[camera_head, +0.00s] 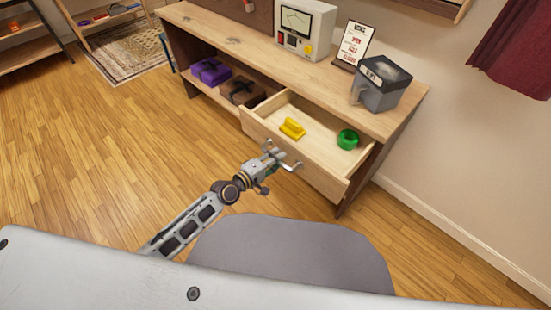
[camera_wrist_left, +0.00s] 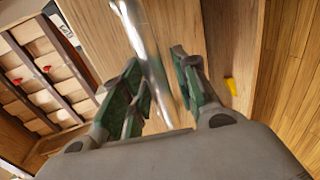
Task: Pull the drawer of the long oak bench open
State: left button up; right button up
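The long oak bench (camera_head: 225,35) stands along the wall. Its drawer (camera_head: 290,148) is pulled out, with its inside in view. A yellow object (camera_head: 292,128) and a green ring-shaped object (camera_head: 348,139) lie in it. The metal bar handle (camera_head: 291,166) is on the drawer front. My left gripper (camera_head: 274,152) is at the handle. In the left wrist view the bar handle (camera_wrist_left: 146,45) passes between the spread green-padded fingers (camera_wrist_left: 163,88), close to the left finger, with a gap to the right one. My right gripper is not in view.
On the bench top stand a meter box (camera_head: 305,28), a sign (camera_head: 355,43) and a dark grey container (camera_head: 381,85). Purple (camera_head: 210,71) and brown (camera_head: 242,91) bundles lie on the shelf beside the drawer. The wooden floor (camera_head: 100,150) left of the bench is clear.

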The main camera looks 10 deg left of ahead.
pick_arm(q)
jog(key=shift+o, duration=0.3)
jog(key=v, duration=1.2)
dwell(0.7)
dwell(0.5)
